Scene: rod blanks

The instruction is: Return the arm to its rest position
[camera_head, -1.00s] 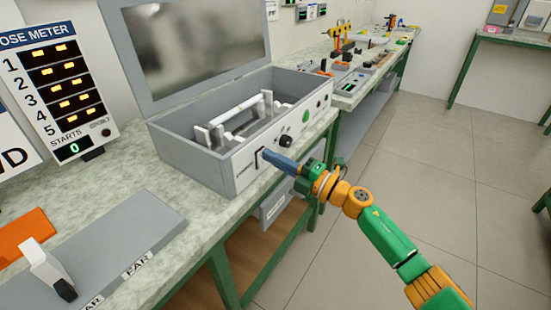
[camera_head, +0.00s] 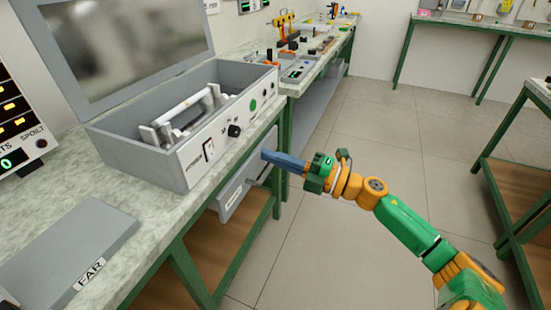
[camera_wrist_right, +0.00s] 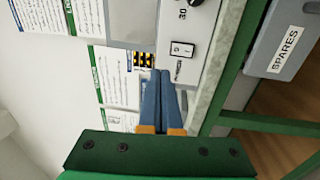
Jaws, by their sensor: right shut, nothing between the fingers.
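My right gripper (camera_head: 268,155) is shut with its blue fingers together and nothing between them. It is in front of the grey machine box (camera_head: 130,152), below its front panel and clear of the bench edge. The right wrist view shows the same shut fingers (camera_wrist_right: 163,75) pointing toward the box's power switch (camera_wrist_right: 183,49). The box's lid stands open, and a white rod (camera_head: 183,108) lies across holders inside it. My right arm reaches in from the lower right. My left gripper is not in view.
A grey drawer marked SPARES (camera_wrist_right: 285,45) hangs under the bench. A grey plate marked FAR (camera_head: 65,255) lies on the bench at lower left. A second bench with tools (camera_head: 320,45) stands behind. The floor (camera_head: 380,130) right of the bench is clear.

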